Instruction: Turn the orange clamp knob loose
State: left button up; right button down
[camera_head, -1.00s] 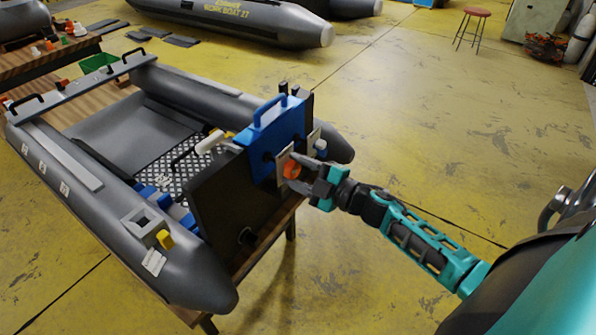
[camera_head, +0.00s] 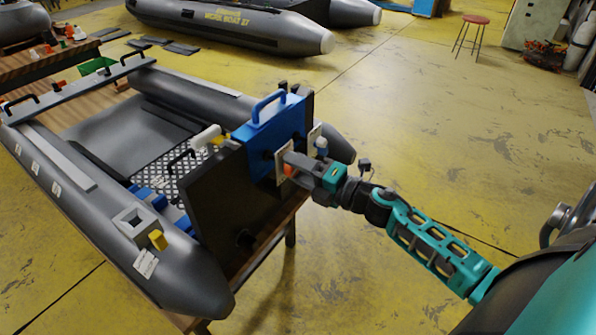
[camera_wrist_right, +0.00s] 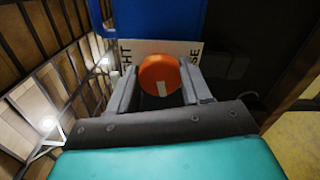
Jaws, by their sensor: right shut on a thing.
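The orange clamp knob (camera_wrist_right: 160,76) is between the two fingers of my right gripper (camera_wrist_right: 160,88) in the right wrist view, with a finger against each side. A pale mark shows on the knob's face. In the head view my right gripper (camera_head: 297,167) is at the outer face of the dark transom board (camera_head: 235,208), and only a bit of the orange knob (camera_head: 289,170) shows beside its fingers. The knob sits in front of a white label plate (camera_wrist_right: 190,48), below the blue clamp body with a handle (camera_head: 268,130). My left gripper is not in view.
The grey inflatable boat (camera_head: 165,262) rests on a wooden table. A red stool (camera_head: 475,19) is far back. The yellow floor (camera_head: 440,120) to the right is clear.

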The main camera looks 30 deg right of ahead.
jog(key=n+b, duration=0.2)
jog(key=n, duration=0.2)
jog(key=shift+f, duration=0.15)
jog(key=shift+n, duration=0.7)
